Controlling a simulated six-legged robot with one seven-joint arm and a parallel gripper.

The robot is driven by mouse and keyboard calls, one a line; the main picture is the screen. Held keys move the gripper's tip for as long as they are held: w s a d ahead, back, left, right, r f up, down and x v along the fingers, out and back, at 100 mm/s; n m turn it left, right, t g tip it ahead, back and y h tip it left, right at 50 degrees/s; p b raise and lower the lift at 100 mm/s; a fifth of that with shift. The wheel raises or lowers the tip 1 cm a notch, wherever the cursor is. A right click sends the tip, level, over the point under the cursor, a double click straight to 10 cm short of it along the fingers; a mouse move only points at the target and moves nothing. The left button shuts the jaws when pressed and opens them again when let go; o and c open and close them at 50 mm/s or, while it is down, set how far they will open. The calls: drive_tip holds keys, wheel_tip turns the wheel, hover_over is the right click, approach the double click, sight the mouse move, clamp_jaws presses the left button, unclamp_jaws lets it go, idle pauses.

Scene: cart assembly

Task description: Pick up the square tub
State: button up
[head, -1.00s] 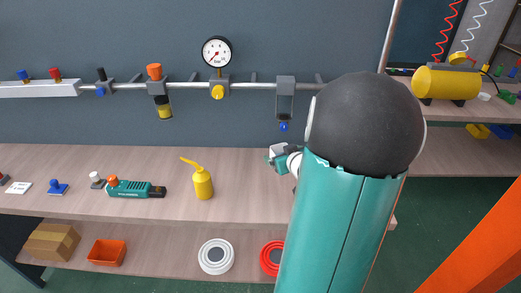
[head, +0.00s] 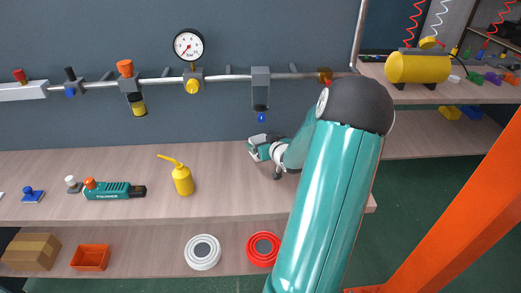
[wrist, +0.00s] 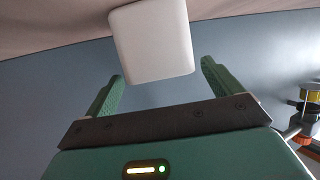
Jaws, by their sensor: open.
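The square tub (wrist: 152,42) is a whitish, rounded-cornered block in the wrist view, at the top centre. It lies ahead of and between the two green fingers of my gripper (wrist: 162,88), with a gap to each finger. The fingers are spread and hold nothing. In the head view my gripper (head: 256,149) is low over the workbench's back part, near the wall. The tub cannot be made out in the head view.
A yellow oil can (head: 182,180) and a green power tool (head: 115,190) stand on the workbench (head: 225,198) left of my gripper. A pipe with a gauge (head: 188,45) and a blue-tipped grey unit (head: 260,88) runs along the wall above. Lower-shelf reels (head: 202,252) sit below.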

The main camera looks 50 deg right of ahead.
sight(257, 138)
drive_tip(key=x, duration=0.4)
drive_tip(key=shift+w+f, duration=0.1)
drive_tip(key=shift+f, duration=0.05)
drive_tip(key=c, duration=1.1)
drive_tip(key=shift+c, duration=0.2)
